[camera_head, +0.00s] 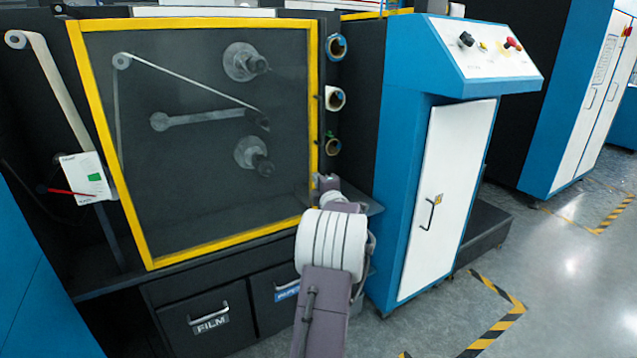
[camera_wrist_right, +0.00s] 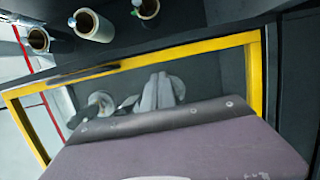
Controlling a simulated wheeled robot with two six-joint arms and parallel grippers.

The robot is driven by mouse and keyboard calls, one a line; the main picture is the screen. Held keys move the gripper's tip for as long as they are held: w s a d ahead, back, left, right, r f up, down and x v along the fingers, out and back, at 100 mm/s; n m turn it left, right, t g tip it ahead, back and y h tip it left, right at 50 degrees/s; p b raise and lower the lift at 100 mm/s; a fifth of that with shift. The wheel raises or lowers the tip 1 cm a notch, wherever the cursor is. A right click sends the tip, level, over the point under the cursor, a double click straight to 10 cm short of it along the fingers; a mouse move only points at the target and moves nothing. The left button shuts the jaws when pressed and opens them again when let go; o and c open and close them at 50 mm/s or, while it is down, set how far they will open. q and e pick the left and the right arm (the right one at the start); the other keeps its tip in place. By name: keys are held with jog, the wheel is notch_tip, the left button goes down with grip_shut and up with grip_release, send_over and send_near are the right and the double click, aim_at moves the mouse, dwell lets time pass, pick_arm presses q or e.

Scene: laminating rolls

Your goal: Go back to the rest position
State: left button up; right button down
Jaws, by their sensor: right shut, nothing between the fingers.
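My right arm reaches up from the bottom of the head view, and my right gripper (camera_head: 328,183) is small at its far end. The gripper is shut and empty, near the lower right corner of the yellow-framed panel (camera_head: 232,246). In the right wrist view, my purple gripper body fills the lower part, with the yellow frame (camera_wrist_right: 180,51) beyond it. My left arm and left gripper are not in view.
Three rolls or cores stick out right of the frame: upper (camera_head: 338,47), middle (camera_head: 335,98) and lower (camera_head: 332,146). A blue cabinet with a white door (camera_head: 447,190) stands right of my arm. Film drawers (camera_head: 208,321) sit below the panel. Open floor (camera_head: 545,290) lies right.

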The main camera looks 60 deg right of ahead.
jog(key=v, duration=0.2)
jog(key=shift+a, duration=0.35)
